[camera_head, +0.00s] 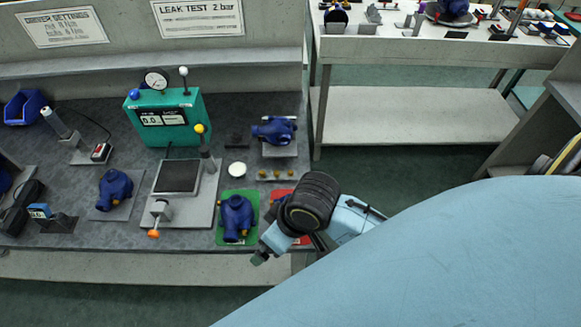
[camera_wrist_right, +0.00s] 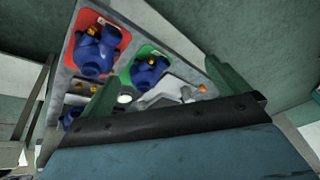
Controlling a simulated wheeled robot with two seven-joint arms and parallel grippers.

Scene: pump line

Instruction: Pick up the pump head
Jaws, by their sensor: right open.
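Several blue pump heads are on the bench. One pump head (camera_head: 237,217) sits on a green mat (camera_head: 224,241); it also shows between my fingers in the wrist view (camera_wrist_right: 150,71). Another pump head (camera_wrist_right: 95,51) sits on a red mat (camera_wrist_right: 123,45); in the head view my right arm mostly hides it. A third pump head (camera_head: 273,130) rests on a stand, and a fourth (camera_head: 114,189) lies on a grey plate to the left. My right gripper (camera_head: 261,255) is open and empty, at the bench's front edge just right of the green mat. My left gripper is out of view.
A green leak tester (camera_head: 167,118) with a gauge stands at the back. A press-like fixture (camera_head: 177,177) with a yellow-knobbed lever is left of the green mat. A blue bin (camera_head: 23,107) is at far left. A second table (camera_head: 420,49) stands behind, across open floor.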

